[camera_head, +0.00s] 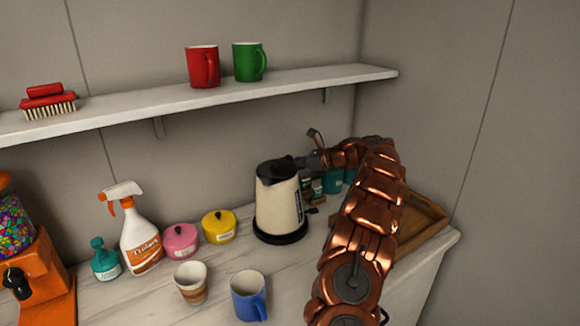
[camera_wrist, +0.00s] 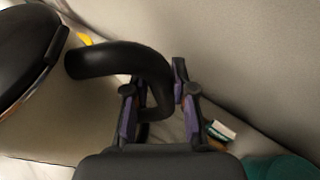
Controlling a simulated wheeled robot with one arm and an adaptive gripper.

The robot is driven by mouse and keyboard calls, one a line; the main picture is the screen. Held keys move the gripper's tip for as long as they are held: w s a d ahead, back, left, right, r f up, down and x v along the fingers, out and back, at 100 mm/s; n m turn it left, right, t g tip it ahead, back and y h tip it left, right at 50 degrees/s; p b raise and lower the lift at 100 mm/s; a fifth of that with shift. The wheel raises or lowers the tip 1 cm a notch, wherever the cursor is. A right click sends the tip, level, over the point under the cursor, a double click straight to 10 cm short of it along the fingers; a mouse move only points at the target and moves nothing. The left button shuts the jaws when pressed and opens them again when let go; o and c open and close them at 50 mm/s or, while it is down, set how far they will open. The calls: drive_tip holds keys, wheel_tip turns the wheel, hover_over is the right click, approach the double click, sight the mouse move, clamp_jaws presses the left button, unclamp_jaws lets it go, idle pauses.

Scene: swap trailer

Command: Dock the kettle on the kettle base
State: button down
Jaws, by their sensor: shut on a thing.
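The cream kettle (camera_head: 277,205) with a black lid stands upright near the back of the counter in the head view. The black kettle base (camera_head: 281,237) shows as a wide dark disc directly under it. I see no clear gap between them, but cannot tell whether the kettle is fully seated. My gripper (camera_head: 313,160) reaches the kettle's upper right side. In the wrist view my gripper (camera_wrist: 157,100) is shut on the black kettle handle (camera_wrist: 120,60), with a purple-lined finger on each side. The kettle lid (camera_wrist: 25,45) is at the upper left there.
A yellow tin (camera_head: 219,227), pink tin (camera_head: 180,241) and spray bottle (camera_head: 140,235) stand left of the kettle. A blue mug (camera_head: 247,297) and striped cup (camera_head: 191,283) stand in front. A wooden tray (camera_head: 425,222) is at right. A shelf (camera_head: 220,98) hangs above.

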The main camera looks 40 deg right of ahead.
drive_tip(key=shift+f, duration=0.3)
drive_tip(key=c, duration=1.3)
unclamp_jaws()
drive_tip(key=shift+a, duration=0.1)
drive_tip(key=shift+o, duration=0.2)
drive_tip(key=shift+f, duration=0.15)
drive_tip(key=p+v, duration=0.5)
drive_tip(key=v, duration=0.6)
